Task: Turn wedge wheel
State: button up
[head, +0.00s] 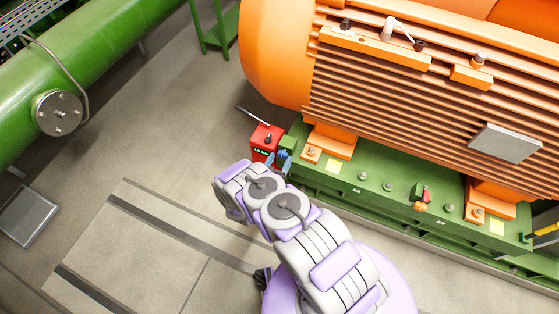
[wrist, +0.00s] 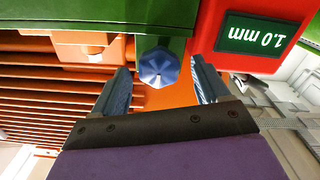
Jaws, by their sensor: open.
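The wedge wheel (wrist: 158,68) is a small blue-grey faceted knob under the edge of the green base, in the upper middle of the wrist view. My gripper (wrist: 160,72) is open, with one blue finger on each side of the wheel. Gaps show between the wheel and both fingers, so it is not gripped. In the head view my gripper (head: 278,159) is at the base's left end, in front of the red box (head: 266,136). I cannot make out the wheel there. The red box shows a display (wrist: 262,39) reading 1.0 mm, upside down in the wrist view.
A large orange ribbed motor (head: 400,100) stands on the green base (head: 345,184), with bolts and orange feet. A small red-and-orange item (head: 422,199) sits on the base. A green pipe (head: 95,60) runs at upper left. The floor (head: 180,150) between is clear.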

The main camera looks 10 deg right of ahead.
jog(key=shift+w+d, duration=0.1)
jog(key=c, duration=1)
